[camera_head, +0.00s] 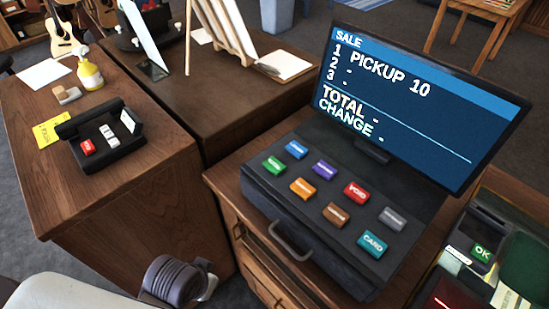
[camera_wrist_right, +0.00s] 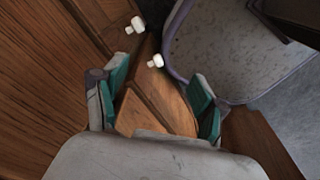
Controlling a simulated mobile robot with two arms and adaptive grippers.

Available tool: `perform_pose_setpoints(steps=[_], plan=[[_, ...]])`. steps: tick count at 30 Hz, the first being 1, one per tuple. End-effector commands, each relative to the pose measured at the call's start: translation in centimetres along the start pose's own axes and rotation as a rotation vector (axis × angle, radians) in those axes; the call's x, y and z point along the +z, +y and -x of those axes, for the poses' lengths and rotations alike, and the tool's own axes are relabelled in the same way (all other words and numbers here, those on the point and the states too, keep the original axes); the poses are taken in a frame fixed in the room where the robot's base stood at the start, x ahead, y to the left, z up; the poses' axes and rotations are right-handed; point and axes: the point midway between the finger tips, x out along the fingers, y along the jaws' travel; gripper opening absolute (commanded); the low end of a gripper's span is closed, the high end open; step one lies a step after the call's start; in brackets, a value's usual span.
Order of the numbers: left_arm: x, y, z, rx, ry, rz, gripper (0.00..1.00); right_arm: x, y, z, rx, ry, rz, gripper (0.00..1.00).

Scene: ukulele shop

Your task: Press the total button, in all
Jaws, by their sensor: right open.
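The cash register (camera_head: 318,215) stands on a wooden cabinet, its screen (camera_head: 410,105) showing SALE, PICKUP 10, and dashes beside TOTAL and CHANGE. Its keys are blue (camera_head: 296,149), green (camera_head: 273,166), purple (camera_head: 324,169), orange (camera_head: 303,188), red VOID (camera_head: 356,193), brown (camera_head: 336,214), grey (camera_head: 392,218) and teal CARD (camera_head: 373,244). Several labels are too small to read, so I cannot tell which key is total. My right gripper (camera_wrist_right: 156,98) is open and empty in the right wrist view, over wooden surfaces; no register keys show there. My left gripper is not in view.
A card terminal (camera_head: 478,240) with an OK key stands right of the register. White knobs (camera_wrist_right: 135,25) show in the right wrist view.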

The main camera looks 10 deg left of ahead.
Motion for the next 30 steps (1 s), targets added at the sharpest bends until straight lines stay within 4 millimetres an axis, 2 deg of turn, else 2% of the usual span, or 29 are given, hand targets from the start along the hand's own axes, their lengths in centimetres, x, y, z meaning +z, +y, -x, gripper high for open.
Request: perform_pose_setpoints(steps=[1, 3, 4, 5, 11, 17, 20, 24, 30], plan=[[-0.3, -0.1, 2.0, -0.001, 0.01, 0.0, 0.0, -0.1, 0.0, 0.5, 0.0, 0.0, 0.0, 0.71], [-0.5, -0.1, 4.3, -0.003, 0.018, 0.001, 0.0, -0.1, 0.0, 0.7, 0.0, 0.0, 0.0, 0.71], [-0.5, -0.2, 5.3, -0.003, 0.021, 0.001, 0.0, -0.1, 0.0, 0.9, 0.0, 0.0, 0.0, 0.71], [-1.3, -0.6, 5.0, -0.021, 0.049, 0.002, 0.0, -0.1, 0.0, 0.7, 0.0, 0.0, 0.0, 0.71], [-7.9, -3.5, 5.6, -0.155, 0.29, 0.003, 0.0, -0.1, 0.0, 0.6, 0.0, 0.0, 0.0, 0.71], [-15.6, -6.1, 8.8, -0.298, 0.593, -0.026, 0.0, -0.1, 0.0, 0.6, 0.0, 0.0, 0.0, 0.71], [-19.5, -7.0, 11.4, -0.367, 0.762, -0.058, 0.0, -0.1, 0.0, 0.6, 0.0, 0.0, 0.0, 0.71], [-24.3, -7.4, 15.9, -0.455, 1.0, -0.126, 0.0, -0.1, 0.0, 0.6, 0.0, 0.0, 0.0, 0.71], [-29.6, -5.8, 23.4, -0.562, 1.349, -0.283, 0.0, -0.1, 0.0, 0.6, 0.0, 0.0, 0.0, 0.71]])
